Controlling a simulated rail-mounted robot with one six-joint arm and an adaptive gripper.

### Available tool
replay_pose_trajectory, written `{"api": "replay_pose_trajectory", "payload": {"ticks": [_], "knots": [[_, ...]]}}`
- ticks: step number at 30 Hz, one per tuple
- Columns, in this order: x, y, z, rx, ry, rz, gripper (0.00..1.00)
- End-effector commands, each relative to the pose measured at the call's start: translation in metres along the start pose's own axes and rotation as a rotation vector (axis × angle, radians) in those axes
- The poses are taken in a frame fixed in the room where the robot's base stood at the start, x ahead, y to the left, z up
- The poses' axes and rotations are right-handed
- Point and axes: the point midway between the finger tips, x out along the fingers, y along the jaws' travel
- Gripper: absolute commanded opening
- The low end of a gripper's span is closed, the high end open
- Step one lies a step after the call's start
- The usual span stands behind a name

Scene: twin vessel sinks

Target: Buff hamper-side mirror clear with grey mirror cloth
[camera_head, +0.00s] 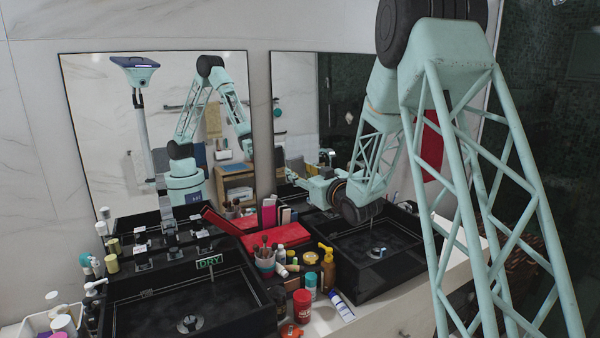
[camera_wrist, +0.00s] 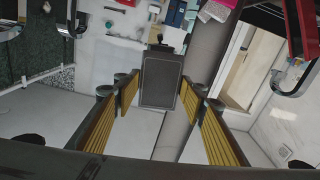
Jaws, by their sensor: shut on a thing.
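The right-hand mirror (camera_head: 298,92), on the side of the wicker hamper (camera_head: 522,250), hangs behind the right sink and is partly hidden by my arm. My gripper (camera_head: 294,178) is low in front of this mirror, small and hard to tell from its reflection. In the wrist view my gripper (camera_wrist: 162,92) has its yellow-ridged fingers on both sides of a dark grey rectangular pad, the grey mirror cloth (camera_wrist: 161,80). The cloth is held flat-faced between the fingertips. I cannot tell whether it touches the glass.
A left mirror (camera_head: 120,165) hangs beside it. Below are the left black sink (camera_head: 165,315), with a DRY sign (camera_head: 209,262), and the right black sink (camera_head: 400,250).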

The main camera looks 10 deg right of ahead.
Motion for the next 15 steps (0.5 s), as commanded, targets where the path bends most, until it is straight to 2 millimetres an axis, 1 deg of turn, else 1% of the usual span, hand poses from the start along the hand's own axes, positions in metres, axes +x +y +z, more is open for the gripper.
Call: {"api": "replay_pose_trajectory", "payload": {"ticks": [8, 15], "knots": [[0.005, 0.0, -0.001, 0.0, 0.0, 0.0, 0.26], [0.018, 0.0, -0.002, 0.0, 0.001, 0.0, 0.26]]}}
